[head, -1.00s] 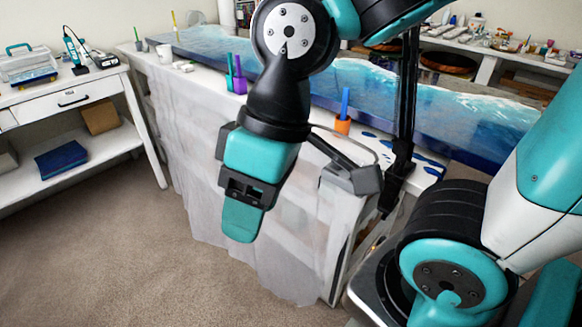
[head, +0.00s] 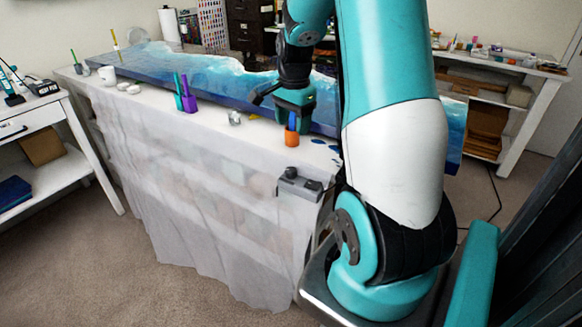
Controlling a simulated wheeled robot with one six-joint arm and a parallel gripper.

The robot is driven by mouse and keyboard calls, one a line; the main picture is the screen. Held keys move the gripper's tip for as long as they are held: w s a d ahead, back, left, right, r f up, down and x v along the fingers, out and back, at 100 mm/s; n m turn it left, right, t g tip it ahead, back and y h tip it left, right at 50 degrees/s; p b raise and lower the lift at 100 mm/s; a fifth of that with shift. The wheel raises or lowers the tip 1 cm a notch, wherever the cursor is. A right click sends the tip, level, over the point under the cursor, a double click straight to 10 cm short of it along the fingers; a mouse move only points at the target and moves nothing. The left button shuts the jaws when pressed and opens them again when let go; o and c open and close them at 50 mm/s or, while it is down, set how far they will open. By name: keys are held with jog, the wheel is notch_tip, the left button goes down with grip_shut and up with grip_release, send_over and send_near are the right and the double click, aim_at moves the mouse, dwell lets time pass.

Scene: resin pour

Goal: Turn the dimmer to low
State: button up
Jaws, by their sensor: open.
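A grey box (head: 301,187) with dark knobs on its top, which looks like the dimmer, sits at the front right edge of the cloth-draped table. One dark knob (head: 291,171) shows at its left and another at its right; their settings are too small to read. My gripper (head: 284,107) is open over the table, beyond and above the box and apart from it. It is just above or behind an orange cup (head: 291,139) holding a blue stick. My arm hides part of the table to the right of the box.
The white cloth-draped table (head: 215,150) carries a long blue resin slab (head: 210,72), purple and green holders (head: 188,100), a crumpled silvery piece (head: 235,118) and a white mug (head: 107,75). Shelves stand at left and right. The carpet (head: 90,270) in front is clear.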

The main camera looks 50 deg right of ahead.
aim_at(291, 170)
jog(key=f, duration=1.5)
jog(key=shift+w+p, duration=0.25)
jog(key=shift+p, duration=0.1)
